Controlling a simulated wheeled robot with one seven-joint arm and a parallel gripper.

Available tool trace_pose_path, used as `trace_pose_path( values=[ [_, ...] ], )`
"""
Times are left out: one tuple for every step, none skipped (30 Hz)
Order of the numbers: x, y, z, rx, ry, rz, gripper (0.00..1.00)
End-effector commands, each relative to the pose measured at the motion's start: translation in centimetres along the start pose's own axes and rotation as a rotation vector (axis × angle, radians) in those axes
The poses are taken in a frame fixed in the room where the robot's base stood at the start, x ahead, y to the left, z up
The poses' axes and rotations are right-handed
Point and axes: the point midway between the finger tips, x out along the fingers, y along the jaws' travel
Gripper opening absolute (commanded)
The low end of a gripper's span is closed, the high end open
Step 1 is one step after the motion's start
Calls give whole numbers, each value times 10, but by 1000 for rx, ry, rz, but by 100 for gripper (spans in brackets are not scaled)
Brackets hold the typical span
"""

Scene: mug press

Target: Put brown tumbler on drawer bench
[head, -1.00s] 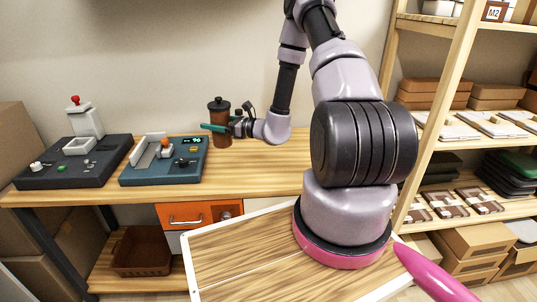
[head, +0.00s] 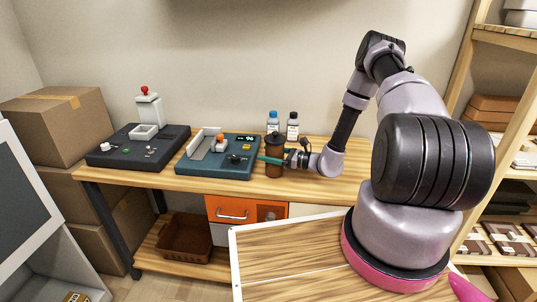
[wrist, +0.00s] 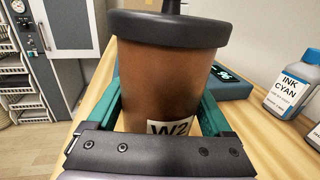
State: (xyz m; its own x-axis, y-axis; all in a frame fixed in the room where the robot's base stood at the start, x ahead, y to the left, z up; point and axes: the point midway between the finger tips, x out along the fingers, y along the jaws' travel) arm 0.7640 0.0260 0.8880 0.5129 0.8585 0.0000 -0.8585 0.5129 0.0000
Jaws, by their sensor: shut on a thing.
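The brown tumbler (head: 275,158) has a dark lid and a W2 label. It is upright over the drawer bench (head: 198,184), just right of the teal console. My gripper (head: 271,160) is shut on the tumbler. In the wrist view the tumbler (wrist: 165,75) fills the middle, with a teal finger on each side, and its base is hidden by the gripper. I cannot tell whether the base touches the bench top. The bench has a light wooden top and an orange drawer (head: 225,207).
The teal console (head: 217,168) and a dark console (head: 115,155) stand on the bench at left. Ink bottles (head: 292,128) stand behind the tumbler; the cyan one (wrist: 294,84) is close at right in the wrist view. Bench top to the right is partly hidden by my arm.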

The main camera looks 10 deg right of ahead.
Motion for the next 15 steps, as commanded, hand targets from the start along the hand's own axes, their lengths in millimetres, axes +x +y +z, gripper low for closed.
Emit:
trace_pose_path(
  values=[
    [0,0,0,-1,-1,0,12],
    [0,0,0,-1,-1,0,12],
    [0,0,1,-1,-1,0,12],
    [0,0,1,-1,-1,0,12],
    [0,0,1,-1,-1,0,12],
    [0,0,1,-1,-1,0,12],
    [0,0,0,0,-1,0,12],
    [0,0,-1,0,-1,0,12],
    [0,0,-2,0,-1,0,12],
    [0,0,-3,0,0,0,89],
    [0,0,-2,0,0,0,100],
    [0,0,-2,0,0,0,100],
    [0,0,-2,0,0,0,100],
    [0,0,-2,0,0,0,100],
    [0,0,-2,0,0,0,100]
  ],
)
